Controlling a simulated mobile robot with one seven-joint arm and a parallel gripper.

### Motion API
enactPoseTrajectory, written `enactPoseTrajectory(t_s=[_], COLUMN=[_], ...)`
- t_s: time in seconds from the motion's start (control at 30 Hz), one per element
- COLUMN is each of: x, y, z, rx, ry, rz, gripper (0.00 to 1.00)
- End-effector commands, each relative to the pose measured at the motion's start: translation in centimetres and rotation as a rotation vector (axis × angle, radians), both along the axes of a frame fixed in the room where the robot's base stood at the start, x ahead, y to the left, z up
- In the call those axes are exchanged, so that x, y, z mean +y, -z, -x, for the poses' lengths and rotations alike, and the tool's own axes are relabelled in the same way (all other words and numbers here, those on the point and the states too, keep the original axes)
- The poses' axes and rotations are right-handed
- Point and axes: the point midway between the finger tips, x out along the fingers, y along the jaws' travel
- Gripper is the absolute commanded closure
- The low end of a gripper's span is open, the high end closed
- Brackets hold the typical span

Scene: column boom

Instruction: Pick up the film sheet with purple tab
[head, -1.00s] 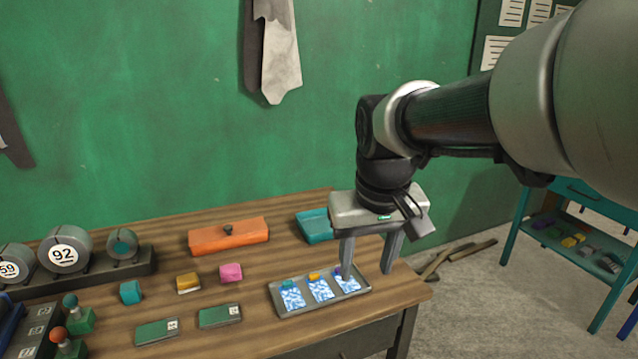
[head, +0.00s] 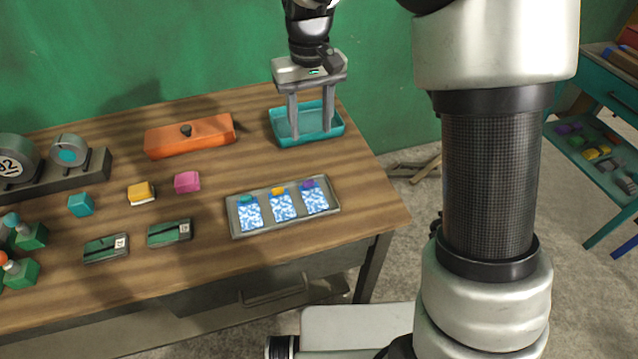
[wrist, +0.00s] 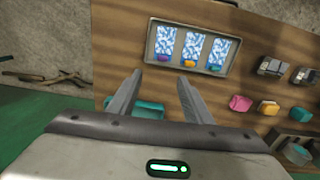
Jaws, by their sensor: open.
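The film sheet with the purple tab (head: 315,201) lies in a grey metal tray (head: 240,232) on the wooden table, at the tray's right end in the head view. It is blue and white patterned, and its purple tab is at the far edge. Two like sheets lie beside it, one with an orange tab (head: 283,206) and one with a green tab (head: 249,213). In the wrist view the purple-tab sheet (wrist: 165,42) is at the left of the tray. My gripper (head: 310,135) is open and empty, over the teal tray (head: 337,123) behind the film tray, apart from the sheets.
An orange lidded box (head: 190,138) stands left of the teal tray. Pink (head: 187,182), yellow (head: 141,193) and teal (head: 80,204) blocks and two green cases (head: 169,233) lie left of the film tray. The table's right end is bare.

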Motion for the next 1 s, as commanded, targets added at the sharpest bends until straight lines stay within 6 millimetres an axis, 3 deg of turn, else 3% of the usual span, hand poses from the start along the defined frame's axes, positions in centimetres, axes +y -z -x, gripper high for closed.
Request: enactPoseTrajectory(t_s=[0.5,0.77,1.0], x=[0.0,0.1,0.6], y=[10.3,12.2,15.6], z=[0.1,0.1,0.5], rx=[0.004,0.002,0.003], ry=[0.001,0.000,0.000], rz=[0.001,0.002,0.002], gripper=[0.55,0.55,0.55])
